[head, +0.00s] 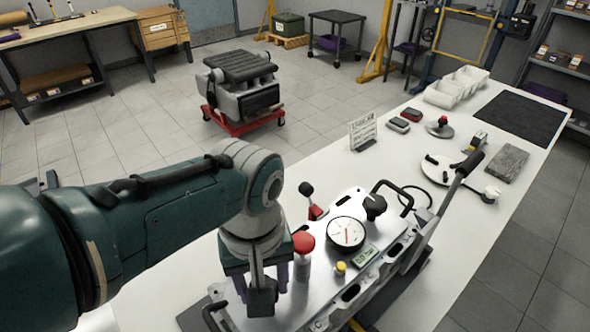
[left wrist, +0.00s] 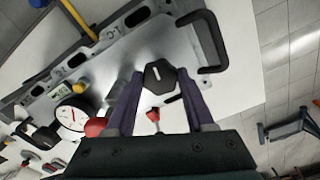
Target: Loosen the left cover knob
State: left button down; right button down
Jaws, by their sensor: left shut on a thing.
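The left cover knob (left wrist: 160,77) is a black lobed knob with a pale mark on top, seen in the left wrist view near the left end of the silver cover (left wrist: 185,55). My left gripper (left wrist: 159,84) has its two purple fingers on either side of it and is shut on it. In the head view my left gripper (head: 262,292) points down over the left end of the cover (head: 318,285) and hides the knob. Another black knob (head: 375,206) stands at the far end of the cover. My right gripper is not in view.
A red-capped post (head: 303,243), a dial gauge (head: 346,233), a small display (head: 365,255) and a yellow button (head: 340,268) are close to my gripper. Black handles (head: 396,190) rise at the cover's ends. White bins (head: 455,88) and a dark mat (head: 520,115) lie farther back.

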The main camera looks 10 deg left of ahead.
pick_arm(q)
jog(key=shift+w+n, duration=0.1)
jog(key=shift+n, duration=0.7)
jog(key=shift+c, duration=1.3)
grip_release()
notch_tip(320, 180, up, 10)
jog(key=p, duration=0.5)
jog(key=shift+p, duration=0.4)
